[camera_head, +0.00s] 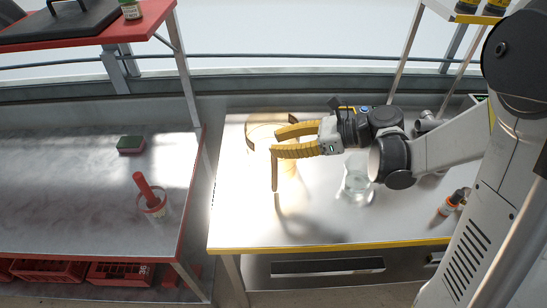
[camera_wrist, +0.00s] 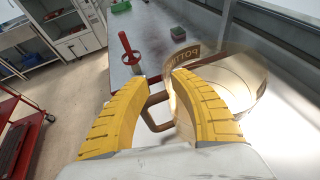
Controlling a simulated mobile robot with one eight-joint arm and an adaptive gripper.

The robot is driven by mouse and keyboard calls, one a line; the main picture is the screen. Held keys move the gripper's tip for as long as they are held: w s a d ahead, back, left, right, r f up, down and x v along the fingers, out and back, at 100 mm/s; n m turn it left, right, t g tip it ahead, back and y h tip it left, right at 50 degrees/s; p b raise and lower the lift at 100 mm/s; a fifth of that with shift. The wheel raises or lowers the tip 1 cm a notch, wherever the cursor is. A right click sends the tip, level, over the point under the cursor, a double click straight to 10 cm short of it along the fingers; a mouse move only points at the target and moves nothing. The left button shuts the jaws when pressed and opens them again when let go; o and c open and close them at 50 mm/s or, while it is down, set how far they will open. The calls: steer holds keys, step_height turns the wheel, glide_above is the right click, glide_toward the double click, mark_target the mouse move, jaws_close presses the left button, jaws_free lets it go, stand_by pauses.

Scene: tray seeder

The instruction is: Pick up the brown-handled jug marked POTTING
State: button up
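The jug (camera_head: 288,168) is clear with a brown band and a brown handle (camera_head: 274,175). It stands on the bright metal table with the yellow front edge. In the wrist view its band reads POTTING (camera_wrist: 185,57), and the clear body (camera_wrist: 235,80) is at the right. My gripper (camera_head: 273,142) has yellow fingers, spread apart, at the jug's handle side. In the wrist view the brown handle (camera_wrist: 153,120) shows between the open fingers (camera_wrist: 155,82). The right finger hides part of the jug. I cannot tell whether either finger touches it.
A clear glass vessel (camera_head: 356,182) stands under my arm. An orange-topped bottle (camera_head: 449,204) is at the table's right. Shelf posts rise behind. The table's front middle is clear.

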mark_target(264, 144)
steer(key=b+x, duration=0.1)
steer(key=x, duration=0.3)
steer(key=shift+w+a+f+b, duration=0.1)
steer(key=shift+w+f+b, duration=0.1)
steer(key=shift+w+b, duration=0.15)
jaws_close()
